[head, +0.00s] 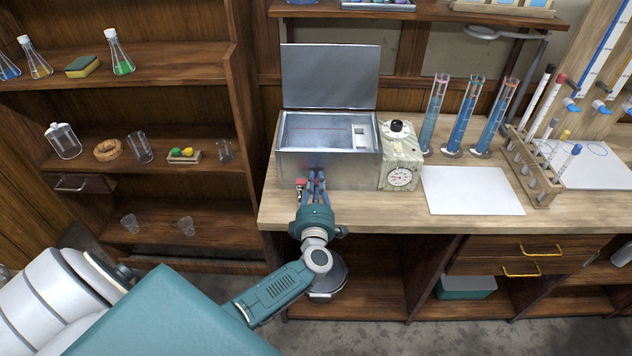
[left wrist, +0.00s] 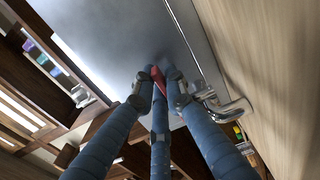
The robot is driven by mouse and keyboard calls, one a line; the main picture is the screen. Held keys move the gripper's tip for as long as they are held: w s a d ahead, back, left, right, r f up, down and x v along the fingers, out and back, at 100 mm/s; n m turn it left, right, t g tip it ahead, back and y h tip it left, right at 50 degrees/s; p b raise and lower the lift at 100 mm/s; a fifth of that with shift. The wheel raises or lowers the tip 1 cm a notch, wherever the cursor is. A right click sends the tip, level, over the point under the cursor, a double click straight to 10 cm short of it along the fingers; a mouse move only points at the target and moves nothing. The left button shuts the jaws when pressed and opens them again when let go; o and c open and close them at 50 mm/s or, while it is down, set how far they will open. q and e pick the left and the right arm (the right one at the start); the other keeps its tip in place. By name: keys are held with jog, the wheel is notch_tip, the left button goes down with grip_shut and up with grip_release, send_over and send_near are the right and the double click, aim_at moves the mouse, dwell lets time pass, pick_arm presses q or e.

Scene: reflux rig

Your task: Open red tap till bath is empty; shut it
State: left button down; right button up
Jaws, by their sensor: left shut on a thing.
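The bath (head: 340,170) is a grey metal box with its lid (head: 330,76) raised, at the left end of the bench. A red line runs across its inner back wall; the water level is hard to tell. My left gripper (head: 316,178) is at the bath's front wall, its blue fingers shut on the red tap. The red tap handle (left wrist: 160,84) shows between the fingertips in the left wrist view, mostly hidden by them. A bent metal spout (left wrist: 226,108) shows right of the fingers there. My right gripper is not in view.
A grey round metal vessel (head: 332,276) sits low below the bench edge, partly behind my left arm. A dial unit (head: 401,170) stands right of the bath, with cylinders of blue liquid (head: 464,115) beyond. A white sheet (head: 471,190) lies on the bench.

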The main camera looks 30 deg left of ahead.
pick_arm(q)
jog(key=c, duration=1.8)
grip_release()
jog(key=shift+o, duration=0.2)
jog(key=v, duration=1.2)
